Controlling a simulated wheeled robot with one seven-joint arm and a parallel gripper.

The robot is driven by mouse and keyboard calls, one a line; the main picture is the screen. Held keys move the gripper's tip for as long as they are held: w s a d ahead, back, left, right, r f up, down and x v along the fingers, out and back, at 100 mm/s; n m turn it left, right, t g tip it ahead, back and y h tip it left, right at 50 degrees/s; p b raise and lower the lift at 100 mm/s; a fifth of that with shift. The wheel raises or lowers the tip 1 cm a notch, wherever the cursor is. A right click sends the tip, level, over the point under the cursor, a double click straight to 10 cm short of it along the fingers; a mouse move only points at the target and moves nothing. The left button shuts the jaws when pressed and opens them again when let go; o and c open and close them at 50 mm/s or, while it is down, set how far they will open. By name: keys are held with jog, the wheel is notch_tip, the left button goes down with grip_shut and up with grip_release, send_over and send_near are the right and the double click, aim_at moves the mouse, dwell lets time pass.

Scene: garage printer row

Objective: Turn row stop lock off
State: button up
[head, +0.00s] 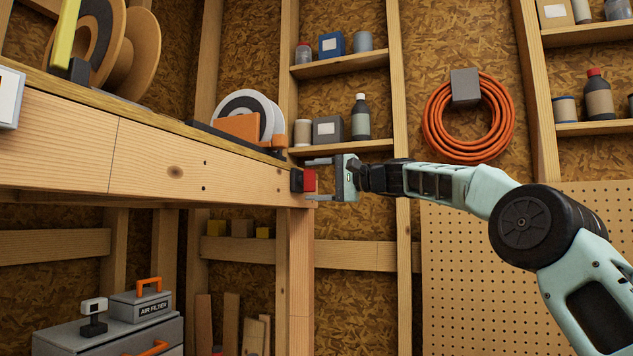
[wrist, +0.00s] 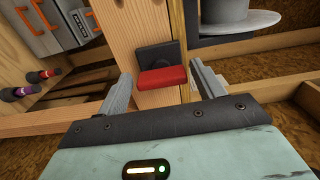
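The row stop lock is a red knob (head: 309,181) on a black plate (head: 296,181), fixed to the end of the wooden bench. In the wrist view the red knob (wrist: 162,78) stands out from its black plate (wrist: 158,55) on the wood. My gripper (head: 322,178) is open, with its two fingers to either side of the red knob. In the wrist view my gripper (wrist: 162,95) has a finger left and a finger right of the knob, with visible gaps. No marking of the knob's on or off position is readable.
The wooden bench (head: 150,145) runs left, with spools and an orange part (head: 237,127) on top. Shelves with bottles stand behind. An orange hose coil (head: 468,115) hangs on the back wall.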

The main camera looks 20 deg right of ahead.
jog(key=shift+o, duration=0.3)
jog(key=b+v, duration=0.6)
jog(key=v, duration=1.1)
jog(key=shift+d, duration=0.15)
jog(key=shift+s, duration=0.1)
